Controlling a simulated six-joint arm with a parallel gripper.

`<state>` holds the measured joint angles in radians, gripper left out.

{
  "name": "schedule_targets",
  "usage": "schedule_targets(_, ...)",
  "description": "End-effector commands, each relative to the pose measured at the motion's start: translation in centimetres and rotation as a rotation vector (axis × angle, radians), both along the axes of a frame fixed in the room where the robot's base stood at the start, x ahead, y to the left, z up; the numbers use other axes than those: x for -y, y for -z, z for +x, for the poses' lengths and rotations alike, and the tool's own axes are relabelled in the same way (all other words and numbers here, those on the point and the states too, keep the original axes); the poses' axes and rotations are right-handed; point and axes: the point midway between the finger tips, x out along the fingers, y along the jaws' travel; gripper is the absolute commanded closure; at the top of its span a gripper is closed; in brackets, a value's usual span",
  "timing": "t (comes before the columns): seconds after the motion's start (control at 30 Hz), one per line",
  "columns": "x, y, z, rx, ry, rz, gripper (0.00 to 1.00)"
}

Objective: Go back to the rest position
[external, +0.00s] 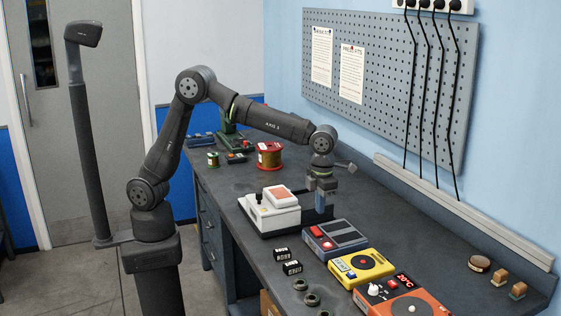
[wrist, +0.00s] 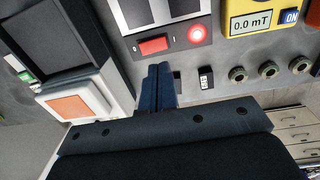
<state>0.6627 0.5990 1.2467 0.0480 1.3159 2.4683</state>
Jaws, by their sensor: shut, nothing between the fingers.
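My gripper (external: 321,207) hangs fingers down over the dark bench (external: 217,176), between the white device with the orange square (external: 280,207) and the grey box with a red switch (external: 333,240). In the wrist view, its two blue fingers (wrist: 160,70) are pressed together with nothing between them. The tips show just below the grey box's red switch (wrist: 152,46), and the box's round lamp glows red. I cannot tell whether the fingertips touch anything. My arm is stretched out over the bench, bent at the elbow.
A yellow meter (wrist: 247,24) reading 0.0 mT and an orange unit (external: 402,299) stand beyond the grey box. Small black blocks (external: 291,267) and several rings (external: 312,299) lie near the front edge. A red spool (external: 269,156) stands behind; black cables (external: 430,90) hang at the wall.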

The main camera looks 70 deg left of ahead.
Motion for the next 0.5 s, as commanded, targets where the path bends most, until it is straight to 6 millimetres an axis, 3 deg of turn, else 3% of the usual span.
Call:
schedule_targets(0.2, -0.5, 4.1, 0.0, -0.005, -0.001, 0.005, 1.0)
schedule_targets(0.5, -1.1, 6.7, 0.0, -0.01, -0.003, 0.013, 1.0)
